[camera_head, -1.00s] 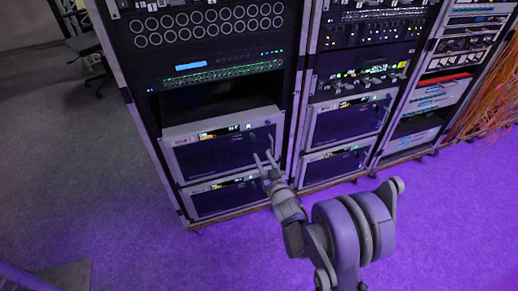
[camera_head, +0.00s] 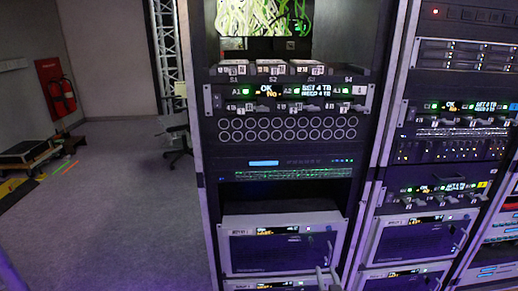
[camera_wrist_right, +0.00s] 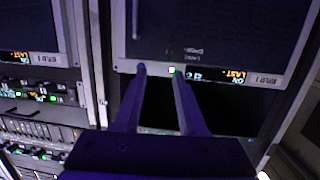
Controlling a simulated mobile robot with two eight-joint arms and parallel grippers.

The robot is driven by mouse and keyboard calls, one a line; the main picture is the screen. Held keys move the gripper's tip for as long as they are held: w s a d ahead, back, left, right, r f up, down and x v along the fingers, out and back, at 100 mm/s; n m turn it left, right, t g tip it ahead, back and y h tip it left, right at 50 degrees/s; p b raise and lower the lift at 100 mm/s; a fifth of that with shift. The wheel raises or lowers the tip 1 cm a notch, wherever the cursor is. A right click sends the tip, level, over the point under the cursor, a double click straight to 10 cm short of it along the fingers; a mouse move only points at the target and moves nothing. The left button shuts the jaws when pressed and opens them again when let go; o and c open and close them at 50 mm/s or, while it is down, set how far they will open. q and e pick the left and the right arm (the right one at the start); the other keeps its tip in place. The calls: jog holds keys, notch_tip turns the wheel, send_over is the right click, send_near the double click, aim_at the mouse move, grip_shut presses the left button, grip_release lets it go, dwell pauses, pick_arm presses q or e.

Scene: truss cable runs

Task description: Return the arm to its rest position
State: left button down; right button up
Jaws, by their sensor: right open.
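My right gripper (camera_head: 328,275) shows only at its fingertips, at the bottom edge of the head view, in front of the lower part of the middle rack. In the right wrist view my right gripper (camera_wrist_right: 159,70) has its two fingers apart with nothing between them. The fingertips lie over the edge of a dark-fronted unit (camera_wrist_right: 215,30) with a light grey frame and a small lit display. I cannot tell whether they touch it. Most of my right arm is out of the head view. My left gripper is not in view.
The rack (camera_head: 210,150) holds several units, among them a light-framed one (camera_head: 280,222) with a handle. A second rack (camera_head: 385,140) stands to its right. A chair (camera_head: 178,130) and a red wall panel (camera_head: 56,95) are farther left.

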jog(key=s+a+f+g, duration=0.15)
jog(key=s+g, duration=0.45)
jog(key=s, duration=1.1)
jog(key=s+a+g, duration=0.3)
jog(key=s+g, duration=0.3)
jog(key=s, duration=1.2)
pick_arm(q)
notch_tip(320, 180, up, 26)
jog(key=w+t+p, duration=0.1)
jog(key=p, duration=2.1)
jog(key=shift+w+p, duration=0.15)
jog(key=shift+p, duration=0.15)
pick_arm(e)
notch_tip(320, 180, up, 26)
jog(key=w+t, duration=0.1)
jog(key=w, duration=0.1)
jog(key=shift+d+f+n+y, duration=0.2)
jog(key=shift+f+n+y, duration=0.1)
jog(key=shift+y, duration=0.1)
jog(key=shift+s, duration=0.15)
